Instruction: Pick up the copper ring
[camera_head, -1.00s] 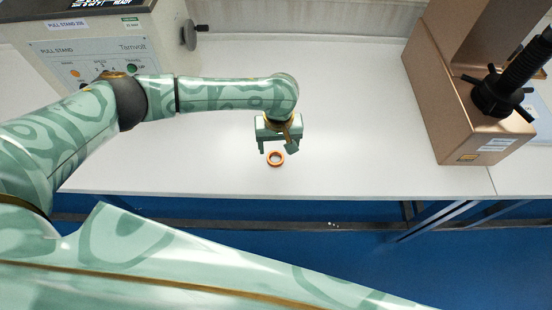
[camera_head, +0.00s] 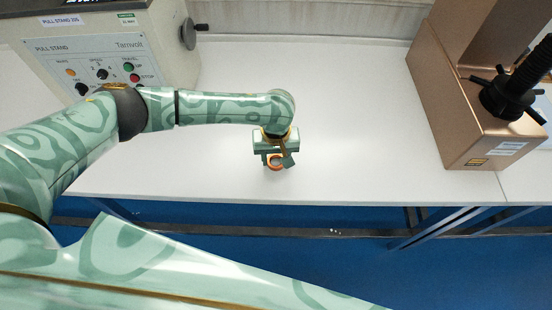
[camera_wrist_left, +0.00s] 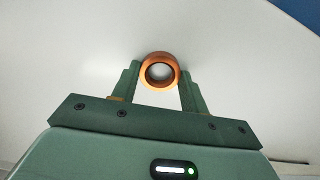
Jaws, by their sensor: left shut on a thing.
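The copper ring (camera_head: 276,167) is small and round with an open centre. It sits near the front edge of the white table (camera_head: 330,130). My left gripper (camera_head: 276,160) points down at it, and its fingers are shut on the ring from both sides. In the left wrist view the ring (camera_wrist_left: 160,71) shows between the two finger ends of my left gripper (camera_wrist_left: 159,78). The fingers hide part of the ring in the head view. I cannot tell whether it still touches the table. My right gripper is not in view.
A pull stand machine (camera_head: 110,50) with buttons stands at the back left. A copper-coloured tester (camera_head: 440,105) with a black handle (camera_head: 510,95) stands at the right. The table between them is clear. Its front edge lies just below the ring, above a blue floor (camera_head: 330,250).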

